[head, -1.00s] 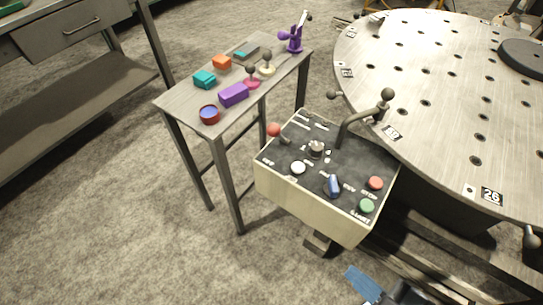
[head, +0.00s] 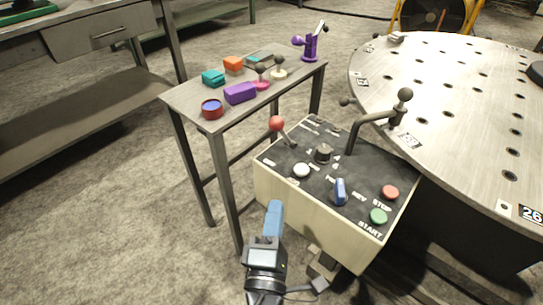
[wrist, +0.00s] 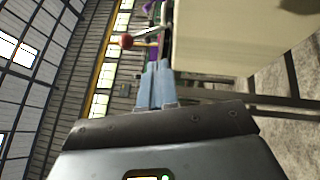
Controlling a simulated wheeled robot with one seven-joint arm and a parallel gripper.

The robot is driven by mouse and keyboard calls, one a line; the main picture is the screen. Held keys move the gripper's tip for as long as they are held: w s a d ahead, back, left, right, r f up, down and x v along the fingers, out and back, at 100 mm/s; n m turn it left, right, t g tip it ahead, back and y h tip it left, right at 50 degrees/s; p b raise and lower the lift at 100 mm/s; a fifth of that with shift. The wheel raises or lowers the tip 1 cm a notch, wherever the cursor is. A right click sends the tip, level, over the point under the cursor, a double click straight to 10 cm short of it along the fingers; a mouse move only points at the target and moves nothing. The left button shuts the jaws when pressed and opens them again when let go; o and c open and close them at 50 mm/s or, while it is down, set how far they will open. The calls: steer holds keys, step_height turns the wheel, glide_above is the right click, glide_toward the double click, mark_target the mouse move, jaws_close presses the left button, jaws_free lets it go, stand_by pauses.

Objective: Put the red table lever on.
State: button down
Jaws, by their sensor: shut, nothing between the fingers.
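The red table lever (head: 277,124) has a red ball knob on a thin metal shaft. It leans up and to the left from the far left corner of a control box (head: 300,205) with a dark top panel. My gripper (head: 275,206) has blue fingers, shut and empty, in front of the box's near left side, below and apart from the lever. In the wrist view the closed fingertips (wrist: 157,64) point toward the lever's area, with the red knob (wrist: 126,41) beyond them, slightly left. The pale box wall fills the upper right there.
The panel also has a blue switch (head: 340,191), a red button (head: 390,192), a green button (head: 378,216) and a bent lever (head: 375,118). A small table (head: 185,96) with coloured parts stands behind left. A large round perforated table (head: 440,80) is right.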

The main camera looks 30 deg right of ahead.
mark_target(275, 131)
steer(key=a+r+h, duration=0.1)
steer(key=a, duration=0.1)
steer(key=a+r+m+h+b, duration=0.1)
steer(key=r, duration=0.1)
steer(key=shift+w+a+r+t+h, duration=0.2)
steer(key=shift+a+t+h, duration=0.1)
steer(key=shift+a+t, duration=0.1)
steer(key=shift+d, duration=0.1)
steer(key=x, duration=1.4)
steer(key=shift+p, duration=0.3)
